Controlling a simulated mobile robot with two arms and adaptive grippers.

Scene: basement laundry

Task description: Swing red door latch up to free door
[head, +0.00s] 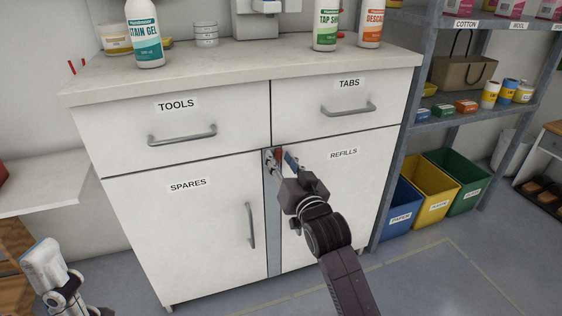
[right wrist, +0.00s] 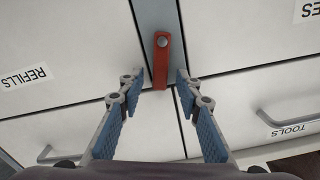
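The red latch (right wrist: 162,62) shows in the right wrist view, which is roughly upside down. It is a short bar with a round grey pivot, on the grey strip (right wrist: 155,14) between the two lower doors. Its long end points from the pivot toward the drawers. In the head view the latch (head: 278,154) is a small red patch, partly hidden by my right gripper (head: 281,161). In the right wrist view this gripper (right wrist: 160,88) is open, one blue-padded finger on each side of the latch, with gaps between. My left gripper (head: 44,258) is low at the left; its opening is unclear.
The REFILLS door (head: 345,195) and SPARES door (head: 190,225) appear closed below the TOOLS (head: 185,118) and TABS (head: 350,98) drawers. Bottles stand on the countertop (head: 230,65). A metal shelf with bins (head: 428,192) stands right. Floor is clear in front.

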